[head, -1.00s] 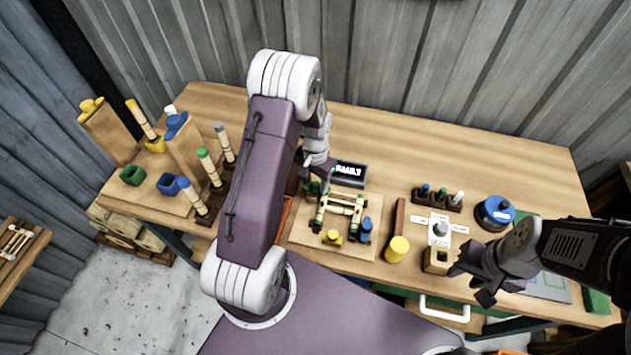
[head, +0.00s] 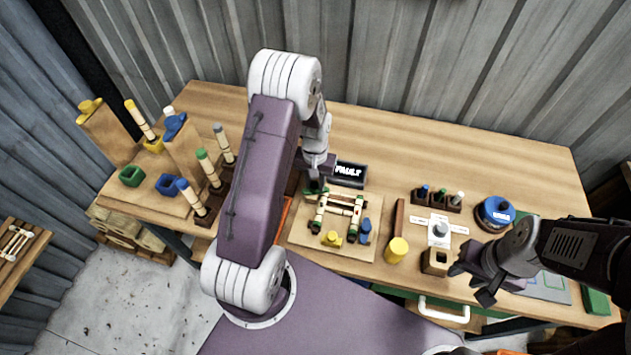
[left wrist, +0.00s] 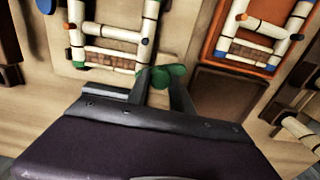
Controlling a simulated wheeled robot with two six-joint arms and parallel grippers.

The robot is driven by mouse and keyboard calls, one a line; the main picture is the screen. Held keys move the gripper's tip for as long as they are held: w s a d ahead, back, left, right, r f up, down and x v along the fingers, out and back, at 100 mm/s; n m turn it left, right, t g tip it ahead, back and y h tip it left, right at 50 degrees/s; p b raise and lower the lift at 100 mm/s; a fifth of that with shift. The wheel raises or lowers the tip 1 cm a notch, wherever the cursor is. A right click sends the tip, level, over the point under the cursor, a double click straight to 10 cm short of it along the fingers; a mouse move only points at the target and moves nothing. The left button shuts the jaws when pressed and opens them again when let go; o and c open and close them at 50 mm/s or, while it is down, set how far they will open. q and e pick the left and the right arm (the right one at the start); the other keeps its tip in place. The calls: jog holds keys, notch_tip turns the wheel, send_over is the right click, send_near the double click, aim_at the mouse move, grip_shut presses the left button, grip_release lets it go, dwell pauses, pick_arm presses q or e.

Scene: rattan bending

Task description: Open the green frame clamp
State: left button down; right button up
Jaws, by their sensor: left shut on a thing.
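The green frame clamp (head: 313,190) is at the back left corner of a small rattan frame (head: 342,206) on a wooden board. In the left wrist view, the green clamp's rounded top (left wrist: 172,72) shows between the fingers. My left gripper (head: 316,181) is shut on it; the arm comes down from above. A yellow clamp (head: 333,239) and a blue clamp (head: 365,228) are at the board's front and right side. My right gripper (head: 471,284) is open and empty at the table's front right.
A black sign reading "FAULT" (head: 349,173) stands behind the board. An orange tray (left wrist: 247,62) with another rattan frame is beside it. The table's back is clear.

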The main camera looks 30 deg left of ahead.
aim_at(315, 185)
pick_arm(q)
jog(key=n, duration=0.7)
jog(key=shift+a+r, duration=0.1)
jog(key=n, duration=0.6)
jog(key=shift+n, duration=0.4)
jog(key=c, duration=1.2)
grip_release()
jog(key=shift+o, duration=0.4)
jog(key=shift+s, duration=0.1)
jog(key=shift+r, duration=0.1)
notch_tip(315, 185, up, 9)
jog(key=shift+b, duration=0.4)
